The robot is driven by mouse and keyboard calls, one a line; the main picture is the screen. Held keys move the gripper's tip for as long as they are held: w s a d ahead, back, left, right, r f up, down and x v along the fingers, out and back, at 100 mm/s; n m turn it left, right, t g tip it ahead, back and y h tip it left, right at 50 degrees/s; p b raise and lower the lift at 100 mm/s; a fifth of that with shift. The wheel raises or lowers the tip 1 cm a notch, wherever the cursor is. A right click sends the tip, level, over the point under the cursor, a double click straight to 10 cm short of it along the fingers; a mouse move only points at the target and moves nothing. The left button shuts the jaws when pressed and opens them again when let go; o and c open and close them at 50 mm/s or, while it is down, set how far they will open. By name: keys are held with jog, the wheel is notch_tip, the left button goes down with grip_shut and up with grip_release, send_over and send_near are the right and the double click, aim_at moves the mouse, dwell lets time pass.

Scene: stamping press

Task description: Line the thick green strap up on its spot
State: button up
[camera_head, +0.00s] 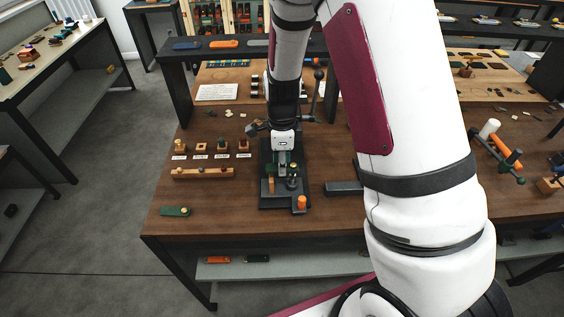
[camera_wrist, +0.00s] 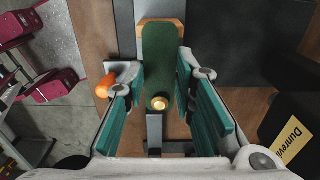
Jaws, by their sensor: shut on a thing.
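The thick green strap (camera_wrist: 165,58) runs lengthwise between the teal finger pads of my gripper (camera_wrist: 162,100) in the wrist view. My gripper is shut on it. A round brass piece (camera_wrist: 159,103) shows at the strap's near end. The strap's far end lies over a light wooden piece (camera_wrist: 143,25), whose edges show on both sides. In the head view my gripper (camera_head: 284,160) is low over the dark stamping press base (camera_head: 268,198). The strap's contact with the spot beneath it is hidden, so I cannot tell how exactly it is lined up.
An orange knob (camera_head: 301,202) stands at the base's front right; it is left of my fingers in the wrist view (camera_wrist: 105,86). Another green strap (camera_head: 175,211) lies at the table's front left. A lever (camera_head: 317,95) rises behind.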

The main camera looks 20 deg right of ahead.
jog(key=shift+f, duration=1.25)
jog(key=o, duration=1.1)
jog(key=shift+c, duration=0.2)
jog(key=shift+c, duration=0.9)
jog(key=shift+r, duration=0.15)
jog(key=shift+r+p, duration=0.9)
jog(key=shift+r, duration=2.5)
